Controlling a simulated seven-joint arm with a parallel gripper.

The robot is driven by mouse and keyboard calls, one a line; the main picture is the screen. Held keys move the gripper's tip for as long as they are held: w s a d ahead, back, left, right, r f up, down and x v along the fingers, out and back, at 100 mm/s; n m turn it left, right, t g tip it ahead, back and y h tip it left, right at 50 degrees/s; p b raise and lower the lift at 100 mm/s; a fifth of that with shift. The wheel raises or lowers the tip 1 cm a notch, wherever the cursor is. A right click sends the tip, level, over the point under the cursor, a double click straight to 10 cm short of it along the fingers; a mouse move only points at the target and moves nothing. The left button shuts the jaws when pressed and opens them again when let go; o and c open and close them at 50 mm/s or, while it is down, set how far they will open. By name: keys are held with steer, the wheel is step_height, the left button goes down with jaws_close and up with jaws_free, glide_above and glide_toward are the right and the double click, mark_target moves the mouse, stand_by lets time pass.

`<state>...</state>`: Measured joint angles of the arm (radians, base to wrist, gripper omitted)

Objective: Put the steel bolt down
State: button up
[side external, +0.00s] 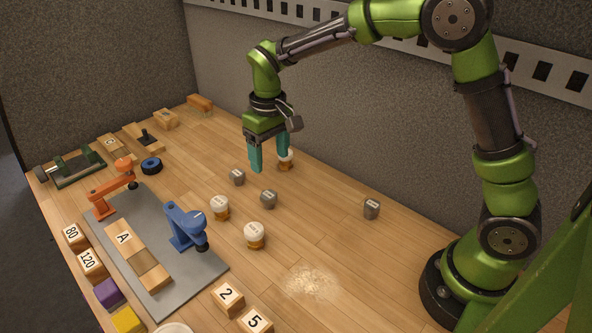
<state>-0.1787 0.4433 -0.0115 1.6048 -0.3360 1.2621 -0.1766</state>
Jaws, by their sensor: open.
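My gripper (269,160) points down with its two teal fingers apart, and I see nothing held between them. No piece has a clear bolt shape at this size. Three small grey, metal-looking pieces with pale labelled tops stand on the wooden table: one grey piece (237,177) below and left of the fingers, a second grey piece (268,199) below them in the picture, and a third grey piece (371,208) off to the right. I cannot tell which is the steel bolt. A white-topped amber jar (286,163) is partly hidden behind the right finger.
Two more white-topped jars (220,208) (254,235) stand nearer the front. A grey mat (208,273) at left holds an orange clamp-like tool (112,187), a blue one (186,226) and wooden blocks. Numbered blocks (228,297) line the front. The table's right middle is mostly clear.

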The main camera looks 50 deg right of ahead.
steer(key=s+d+r+m+t+y, duration=0.1)
steer(key=s+d+r+m+t, duration=0.15)
steer(key=s+r, duration=0.7)
steer(key=s+d+r+m+t+y, duration=0.1)
steer(key=s+t, duration=0.3)
steer(key=s, duration=0.7)
steer(key=shift+s+d+r, duration=0.15)
steer(key=shift+d, duration=0.35)
steer(key=shift+t, duration=0.25)
steer(key=n+g+h, duration=0.2)
steer(key=n+g, duration=0.1)
steer(key=g, duration=0.4)
glide_above(372, 204)
steer(key=f, duration=1.8)
steer(key=shift+d+f, duration=0.2)
steer(key=shift+d, duration=0.2)
steer(key=shift+a+f, duration=0.2)
steer(key=shift+f, duration=1.2)
steer(key=shift+a+f, duration=0.15)
steer(key=shift+f, duration=1.25)
steer(key=c, duration=1.1)
